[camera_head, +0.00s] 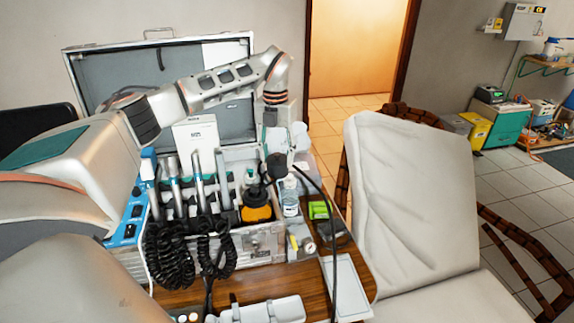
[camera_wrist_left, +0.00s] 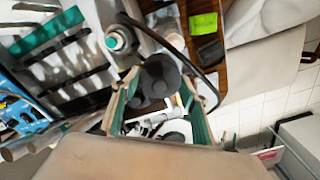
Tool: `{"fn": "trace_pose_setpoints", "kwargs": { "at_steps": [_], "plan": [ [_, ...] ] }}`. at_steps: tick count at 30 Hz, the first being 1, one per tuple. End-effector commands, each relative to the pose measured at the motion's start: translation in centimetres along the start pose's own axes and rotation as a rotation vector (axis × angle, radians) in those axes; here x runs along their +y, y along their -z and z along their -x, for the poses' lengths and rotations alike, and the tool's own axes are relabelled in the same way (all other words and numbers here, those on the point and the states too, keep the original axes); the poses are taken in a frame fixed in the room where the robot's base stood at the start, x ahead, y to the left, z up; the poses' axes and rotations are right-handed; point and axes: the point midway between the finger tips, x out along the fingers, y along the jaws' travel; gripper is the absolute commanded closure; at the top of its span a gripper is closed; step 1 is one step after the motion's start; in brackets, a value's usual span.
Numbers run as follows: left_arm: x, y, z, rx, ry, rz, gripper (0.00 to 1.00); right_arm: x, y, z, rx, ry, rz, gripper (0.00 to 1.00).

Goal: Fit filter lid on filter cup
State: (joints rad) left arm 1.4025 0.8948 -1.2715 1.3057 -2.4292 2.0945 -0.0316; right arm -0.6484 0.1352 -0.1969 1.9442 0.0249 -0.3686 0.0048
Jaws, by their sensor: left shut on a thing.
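My left gripper (camera_wrist_left: 158,88) is shut on a dark grey, round filter lid (camera_wrist_left: 160,72), which sits between its green-lined fingers in the left wrist view. In the head view the lid (camera_head: 277,165) shows as a small dark shape below my left wrist, above the right end of the dental unit. The fingers are small and hard to make out there. I cannot clearly pick out the filter cup; the lid and fingers cover part of what lies beneath. Whether the lid touches anything below cannot be told. My right gripper is not in view.
The dental unit (camera_head: 268,243) holds handpieces with coiled black cords. A bottle (camera_head: 290,197) stands close by the lid, and a black hose (camera_head: 327,205) arches beside it. A green box (camera_head: 318,210) and a white tray (camera_head: 345,287) lie right. The open case lid (camera_head: 105,80) stands behind.

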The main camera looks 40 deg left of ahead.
Motion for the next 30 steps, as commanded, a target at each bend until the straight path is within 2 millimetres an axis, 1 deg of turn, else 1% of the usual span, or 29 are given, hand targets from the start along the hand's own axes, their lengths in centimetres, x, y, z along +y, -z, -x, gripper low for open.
{"fn": "trace_pose_setpoints", "kwargs": {
  "at_steps": [1,3,6,10,12,15,20,27,30],
  "plan": [
    [1.9,-0.6,0.7,0.002,0.0,-0.026,0.72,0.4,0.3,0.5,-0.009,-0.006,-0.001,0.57],
    [4.1,-1.2,1.0,0.002,-0.001,-0.074,0.72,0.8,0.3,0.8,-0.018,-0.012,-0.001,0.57],
    [6.9,-1.9,1.2,0.004,-0.003,-0.135,0.72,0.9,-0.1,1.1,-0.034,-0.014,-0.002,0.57],
    [9.2,-2.2,1.3,0.005,-0.005,-0.189,0.72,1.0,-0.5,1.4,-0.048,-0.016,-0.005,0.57],
    [9.8,-2.3,1.3,0.006,-0.005,-0.206,0.72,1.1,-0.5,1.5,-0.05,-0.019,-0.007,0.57],
    [10.1,-2.3,1.0,0.007,-0.006,-0.216,0.72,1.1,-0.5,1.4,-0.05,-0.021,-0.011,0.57],
    [10.1,-2.3,0.0,0.008,-0.005,-0.217,0.72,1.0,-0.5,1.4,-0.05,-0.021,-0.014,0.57],
    [10.1,-2.3,-2.2,0.008,-0.006,-0.216,0.72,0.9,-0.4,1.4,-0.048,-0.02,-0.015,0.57],
    [10.1,-2.4,-2.1,0.005,-0.006,-0.216,0.72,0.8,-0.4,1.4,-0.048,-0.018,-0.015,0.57]
  ]
}}
